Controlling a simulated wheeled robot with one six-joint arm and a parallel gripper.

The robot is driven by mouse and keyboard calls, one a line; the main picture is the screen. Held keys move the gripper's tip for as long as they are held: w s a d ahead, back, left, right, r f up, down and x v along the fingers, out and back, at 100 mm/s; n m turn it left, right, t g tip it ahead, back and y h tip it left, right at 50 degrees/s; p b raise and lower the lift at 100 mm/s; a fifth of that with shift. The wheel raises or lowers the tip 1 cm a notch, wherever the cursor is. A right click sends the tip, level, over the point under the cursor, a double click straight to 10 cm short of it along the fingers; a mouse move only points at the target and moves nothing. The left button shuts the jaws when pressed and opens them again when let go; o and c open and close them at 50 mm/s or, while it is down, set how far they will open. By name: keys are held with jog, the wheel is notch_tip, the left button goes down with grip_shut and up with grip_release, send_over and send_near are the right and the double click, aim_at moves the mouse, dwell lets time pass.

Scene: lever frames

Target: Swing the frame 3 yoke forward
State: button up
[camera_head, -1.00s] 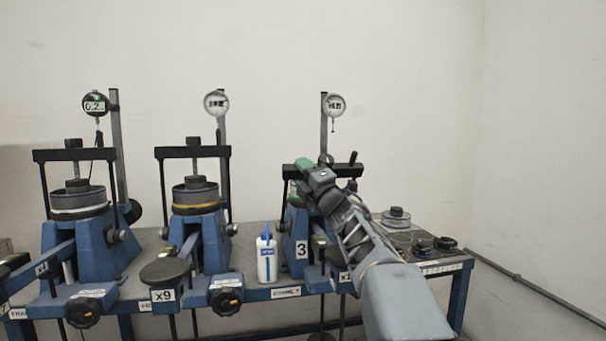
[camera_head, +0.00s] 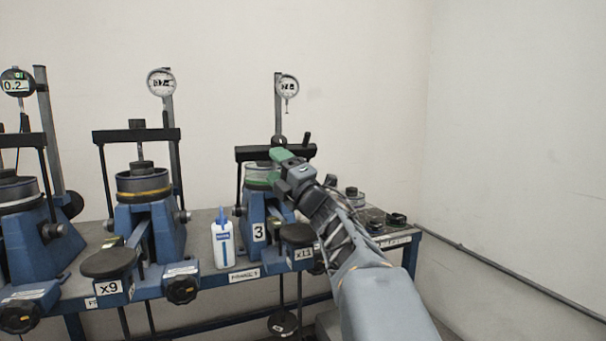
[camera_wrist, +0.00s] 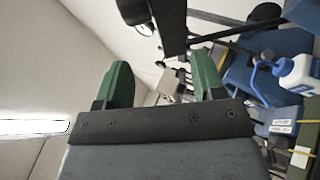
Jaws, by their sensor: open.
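The frame 3 yoke (camera_head: 247,154) is a black crossbar on thin side rods, standing upright over the blue frame 3 (camera_head: 259,233) with its "3" label. A dark handle knob sticks up at the bar's right end. My gripper (camera_head: 279,156) has green fingertips and is in front of the crossbar, covering its middle. In the wrist view, the green fingers of my gripper (camera_wrist: 163,84) are apart with nothing between them. A dark bar (camera_wrist: 166,22), which looks like the yoke's crossbar, lies beyond the fingertips. Whether the fingers touch it cannot be told.
A white bottle with a blue cap (camera_head: 223,243) stands left of frame 3. A second frame (camera_head: 156,232) stands further left. A dial gauge (camera_head: 287,88) hangs above frame 3. Small dark parts (camera_head: 396,219) lie on the bench's right end; a wall is beyond.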

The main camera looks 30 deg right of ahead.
jog(key=s+d, duration=0.2)
jog(key=s, duration=0.6)
jog(key=shift+s, duration=0.1)
